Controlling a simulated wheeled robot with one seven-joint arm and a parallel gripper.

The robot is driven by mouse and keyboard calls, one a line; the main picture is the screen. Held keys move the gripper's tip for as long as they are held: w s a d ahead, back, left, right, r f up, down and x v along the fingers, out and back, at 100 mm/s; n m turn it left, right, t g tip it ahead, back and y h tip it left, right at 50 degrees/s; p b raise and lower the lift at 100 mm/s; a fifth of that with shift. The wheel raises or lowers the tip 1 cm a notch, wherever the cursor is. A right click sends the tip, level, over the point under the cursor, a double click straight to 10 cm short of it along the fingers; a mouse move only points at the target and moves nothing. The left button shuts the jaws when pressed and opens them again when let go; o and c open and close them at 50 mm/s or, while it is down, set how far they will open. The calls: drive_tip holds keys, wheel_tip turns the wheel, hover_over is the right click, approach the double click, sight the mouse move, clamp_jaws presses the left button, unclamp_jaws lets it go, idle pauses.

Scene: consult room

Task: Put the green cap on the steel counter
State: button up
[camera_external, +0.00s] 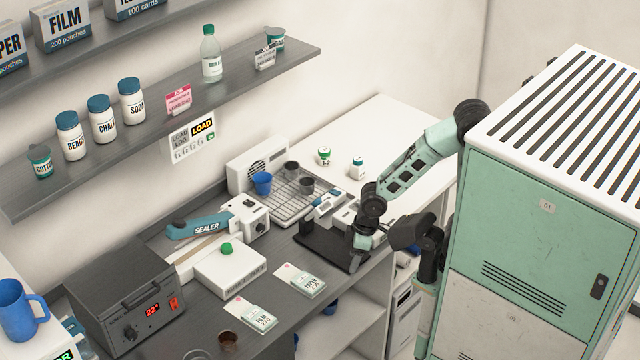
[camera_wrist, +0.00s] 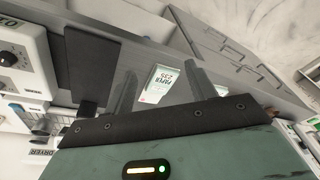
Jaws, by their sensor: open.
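A small round green cap (camera_external: 226,249) rests on top of a low white box-shaped device (camera_external: 232,272) in the external view. The grey counter (camera_external: 283,325) runs around this device and shows bare in front of it. My gripper (camera_external: 357,262) is over the counter to the right of the cap, clearly apart from it. In the wrist view, its two fingers (camera_wrist: 162,92) are spread with nothing held between them. A paper packet (camera_wrist: 160,84) shows beyond the gap between them. The green cap cannot be made out in the wrist view.
Paper (camera_external: 308,284) and film (camera_external: 257,316) packets lie in front. A blue-armed sealer (camera_external: 198,226) stands behind the white device, and a dark heater box (camera_external: 130,295) at left. A dark plate (camera_external: 322,246) is beside my gripper. A wire rack (camera_external: 290,203) holds cups behind.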

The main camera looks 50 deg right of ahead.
drive_tip(key=w+a+t+y, duration=0.25)
drive_tip(key=w+a, duration=0.25)
drive_tip(key=w, duration=0.6)
drive_tip(key=t+y, duration=0.2)
drive_tip(key=t, duration=0.3)
approach(228, 246)
drive_tip(key=shift+w+a+f+m+p, duration=0.2)
drive_tip(key=shift+w+a+f+p, duration=0.1)
drive_tip(key=shift+w+f+p, duration=0.15)
drive_tip(key=shift+w+a+f+m+p, duration=0.2)
drive_tip(key=shift+w+a+f+p, duration=0.15)
drive_tip(key=shift+w+f, duration=0.15)
drive_tip(key=shift+p+x, duration=1.05)
drive_tip(key=shift+x, duration=2)
drive_tip(key=shift+a+r, duration=0.1)
drive_tip(key=shift+r, duration=0.05)
drive_tip(key=c, duration=1.1)
